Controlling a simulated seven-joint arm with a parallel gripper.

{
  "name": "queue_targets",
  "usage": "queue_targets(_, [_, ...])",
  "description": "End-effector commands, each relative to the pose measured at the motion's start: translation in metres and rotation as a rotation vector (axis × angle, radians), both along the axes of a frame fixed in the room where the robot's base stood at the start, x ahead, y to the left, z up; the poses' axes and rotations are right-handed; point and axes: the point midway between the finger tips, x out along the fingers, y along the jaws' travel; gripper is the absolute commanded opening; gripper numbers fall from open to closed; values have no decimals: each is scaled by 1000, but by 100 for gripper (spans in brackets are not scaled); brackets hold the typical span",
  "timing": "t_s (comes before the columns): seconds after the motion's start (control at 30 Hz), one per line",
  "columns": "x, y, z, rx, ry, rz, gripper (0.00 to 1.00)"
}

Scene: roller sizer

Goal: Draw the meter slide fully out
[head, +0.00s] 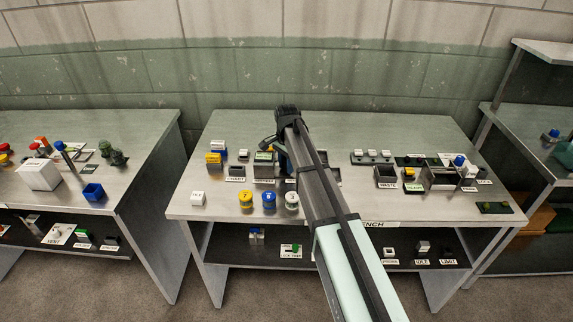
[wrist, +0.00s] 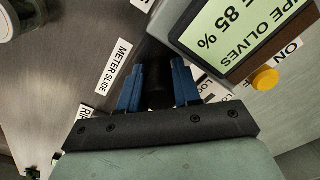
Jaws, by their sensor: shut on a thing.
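My gripper (wrist: 157,82) has its two blue fingers on either side of a dark round knob or handle (wrist: 157,92) and is shut on it. A white label (wrist: 115,67) reading METER SLIDE lies on the bench just left of the fingers in the wrist view, so the held part appears to be the meter slide's handle. The rest of the slide is hidden under my gripper and a display unit. In the head view my arm covers most of this spot, and how far the slide is out cannot be told.
A grey display unit (wrist: 228,30) reading OLIVES and 85 % stands close to my fingers, with an orange button (wrist: 265,79) beside it. A dark box (head: 387,176) lies to the right.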

Motion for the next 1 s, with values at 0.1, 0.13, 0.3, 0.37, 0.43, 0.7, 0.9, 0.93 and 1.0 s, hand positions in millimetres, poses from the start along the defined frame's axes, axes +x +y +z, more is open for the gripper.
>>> queue_targets(0.1, [0, 0, 0, 0, 0, 0, 0])
queue_targets(0.13, [0, 0, 0, 0, 0, 0, 0])
queue_targets(0.3, [0, -10, 0, 0, 0, -2, 0])
queue_targets(0.37, [0, -19, 0, 0, 0, -2, 0])
queue_targets(0.43, [0, -30, 0, 0, 0, -3, 0])
queue_targets(0.7, [0, -70, 1, 1, -1, -1, 0])
queue_targets(0.9, [0, -70, 1, 0, -1, 0, 0])
queue_targets(0.93, [0, -70, 1, 0, -1, 0, 0])
queue_targets(1.0, [1, -70, 1, 0, -1, 0, 35])
